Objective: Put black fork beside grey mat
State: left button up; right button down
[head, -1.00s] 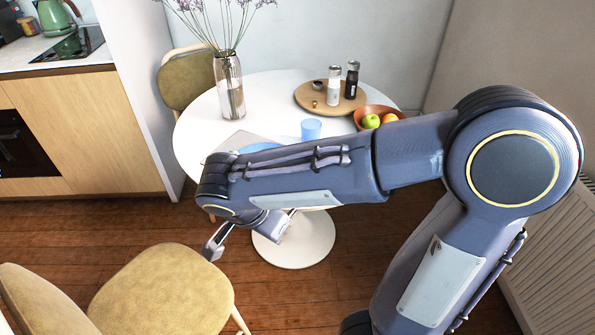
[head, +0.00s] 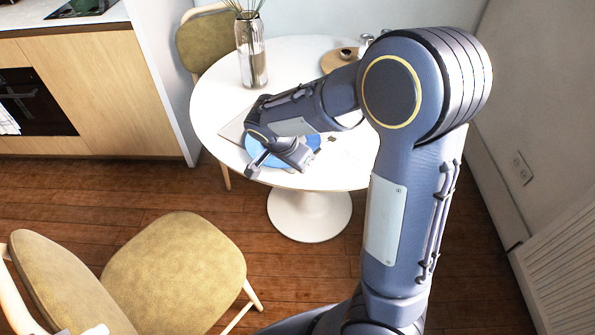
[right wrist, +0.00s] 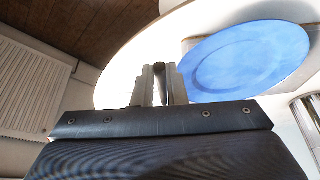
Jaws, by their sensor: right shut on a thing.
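My right gripper (right wrist: 160,84) is shut on a thin dark object, seen nearly end-on between the fingertips in the right wrist view; it looks like the black fork (right wrist: 160,68). In the head view my right gripper (head: 274,158) is over the front edge of the round white table, in front of the blue plate (head: 313,141). The plate lies on the grey mat (head: 234,128) and also shows in the right wrist view (right wrist: 245,60), right of the fingers. My forearm covers part of mat and plate. My left gripper is not in view.
The white table (head: 215,95) carries a glass vase (head: 252,62) and a round wooden tray (head: 338,60). My arm hides the table's right side. A chair (head: 175,265) stands in front at left, another (head: 205,45) behind. Small dark marks on the table right of the plate are unclear.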

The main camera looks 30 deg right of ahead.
aim_at(301, 177)
jog(key=shift+w+d+f, duration=0.35)
jog(key=shift+w+f, duration=0.1)
jog(key=shift+f, duration=0.25)
jog(key=f, duration=0.4)
jog(key=shift+w+d, duration=0.2)
jog(key=shift+w, duration=0.15)
jog(key=c, duration=1.7)
grip_release()
jog(key=shift+c, duration=0.2)
